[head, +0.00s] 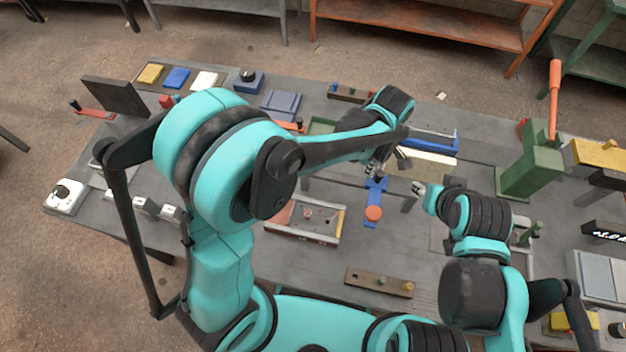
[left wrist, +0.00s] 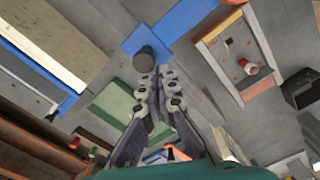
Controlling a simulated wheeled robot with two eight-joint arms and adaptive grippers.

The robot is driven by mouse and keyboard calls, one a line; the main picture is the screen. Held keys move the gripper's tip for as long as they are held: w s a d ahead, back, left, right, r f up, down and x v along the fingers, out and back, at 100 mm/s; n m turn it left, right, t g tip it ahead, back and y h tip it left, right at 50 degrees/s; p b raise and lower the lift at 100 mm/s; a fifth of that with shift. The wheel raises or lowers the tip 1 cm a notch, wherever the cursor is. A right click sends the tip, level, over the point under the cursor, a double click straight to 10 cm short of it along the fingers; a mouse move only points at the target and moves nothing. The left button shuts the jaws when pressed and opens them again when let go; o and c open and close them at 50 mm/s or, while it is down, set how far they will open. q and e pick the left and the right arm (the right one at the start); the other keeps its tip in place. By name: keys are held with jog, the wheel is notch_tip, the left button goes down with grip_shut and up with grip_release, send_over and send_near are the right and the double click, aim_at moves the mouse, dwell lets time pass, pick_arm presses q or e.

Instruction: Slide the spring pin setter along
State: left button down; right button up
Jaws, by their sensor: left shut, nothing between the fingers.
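A blue fixture with a round orange knob (head: 374,213) stands in the middle of the bench, and it is likely the spring pin setter. In the left wrist view its blue plate (left wrist: 186,22) carries a dark round post (left wrist: 150,58). My left gripper (head: 374,168) is shut and empty, just behind the fixture in the head view. In the left wrist view its fingertips (left wrist: 158,78) are close to the post; I cannot tell whether they touch. My right gripper (head: 418,188) is to the right of the fixture, small and partly hidden, its jaws unclear.
A tray with red and yellow parts (head: 305,222) lies left of the fixture. A brown strip with pegs (head: 379,282) lies in front. A green press with an orange lever (head: 530,165) stands at the right. Grey bench surface is clear around the fixture's front.

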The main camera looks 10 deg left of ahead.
aim_at(382, 182)
pick_arm(q)
jog(key=shift+s+d, duration=0.1)
jog(key=shift+d, duration=2.6)
jog(key=shift+a+b, duration=0.3)
jog(key=shift+a, duration=0.5)
notch_tip(382, 182, up, 7)
jog(key=p, duration=0.4)
jog(key=shift+p, duration=0.35)
